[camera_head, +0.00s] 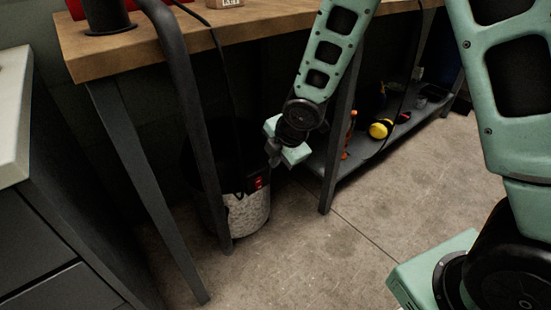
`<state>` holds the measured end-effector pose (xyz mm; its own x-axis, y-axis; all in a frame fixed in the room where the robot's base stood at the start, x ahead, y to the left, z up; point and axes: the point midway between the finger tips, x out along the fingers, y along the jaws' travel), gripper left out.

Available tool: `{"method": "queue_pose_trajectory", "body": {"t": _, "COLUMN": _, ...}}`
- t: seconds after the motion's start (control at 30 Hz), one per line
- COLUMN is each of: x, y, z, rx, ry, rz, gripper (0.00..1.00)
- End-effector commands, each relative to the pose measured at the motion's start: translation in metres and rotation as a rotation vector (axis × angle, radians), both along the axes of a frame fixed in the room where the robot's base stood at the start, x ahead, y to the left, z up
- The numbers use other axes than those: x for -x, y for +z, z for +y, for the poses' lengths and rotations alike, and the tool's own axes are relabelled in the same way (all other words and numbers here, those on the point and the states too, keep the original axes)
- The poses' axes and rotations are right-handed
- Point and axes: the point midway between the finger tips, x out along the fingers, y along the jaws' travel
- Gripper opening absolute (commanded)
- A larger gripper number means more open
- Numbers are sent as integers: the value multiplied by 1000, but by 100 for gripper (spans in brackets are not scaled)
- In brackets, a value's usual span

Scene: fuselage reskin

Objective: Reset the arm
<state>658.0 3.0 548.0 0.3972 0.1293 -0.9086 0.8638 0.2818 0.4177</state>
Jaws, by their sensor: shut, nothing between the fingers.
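My pale green arm comes down from the top middle of the head view, in front of the workbench. My gripper (273,156) is at its lower end, below the bench top and above the floor. It is small and dark in the picture; it is shut and holds nothing. It appears just right of the bin in the picture and left of a bench leg. How far it is from either is hard to tell.
A wooden-topped workbench (180,42) with dark legs spans the back. A bin (247,213) stands beneath it. A low shelf (335,165) at right holds a yellow item (380,129) and other small things. A dark cabinet (50,240) stands at left. Concrete floor (300,250) in front is clear.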

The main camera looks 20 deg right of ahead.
Motion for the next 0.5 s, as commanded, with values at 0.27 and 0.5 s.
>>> {"method": "queue_pose_trajectory", "body": {"t": 0.27, "x": 4, "y": 5, "z": 3, "rx": -11, "ry": -27, "rz": 7, "gripper": 0}}
{"method": "queue_pose_trajectory", "body": {"t": 0.5, "x": 83, "y": 56, "z": 37, "rx": -138, "ry": -459, "rz": 162, "gripper": 0}}
